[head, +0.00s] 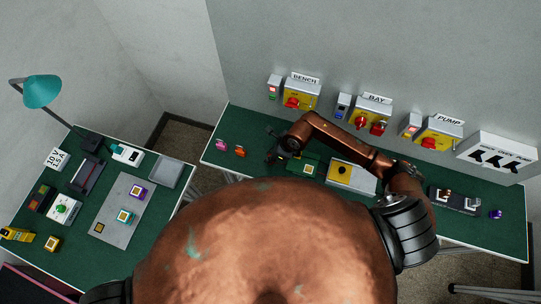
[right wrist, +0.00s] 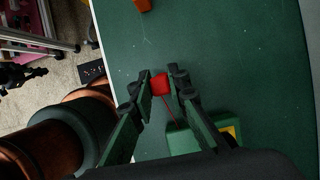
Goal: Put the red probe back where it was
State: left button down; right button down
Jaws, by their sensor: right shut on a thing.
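The red probe (right wrist: 160,84) is between the fingertips of my right gripper (right wrist: 158,92), which is shut on it. A thin red lead runs from the probe down toward a green box (right wrist: 184,139) with a yellow face, just beyond the right finger. In the head view my right gripper (head: 274,147) is over the left part of the long green bench, left of the green box (head: 309,167). The probe cannot be made out there. The probe's tip and its height above the bench cannot be told.
Pink (head: 221,145) and orange (head: 239,151) pieces lie left of my right gripper. A grey box with a yellow panel (head: 352,176) and a black tray (head: 454,201) stand to the right. Yellow switch boxes (head: 302,95) line the wall. A second green table (head: 150,244) is at left.

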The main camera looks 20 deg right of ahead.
jog(key=shift+f, duration=0.5)
jog(key=shift+f, duration=0.1)
jog(key=c, duration=1.8)
grip_release()
jog(key=shift+c, duration=0.2)
jog(key=shift+r, duration=0.25)
jog(key=b+v, duration=0.2)
jog(key=v, duration=0.9)
jog(key=shift+d+r, duration=0.2)
jog(key=shift+r, duration=0.15)
jog(key=shift+s, duration=0.15)
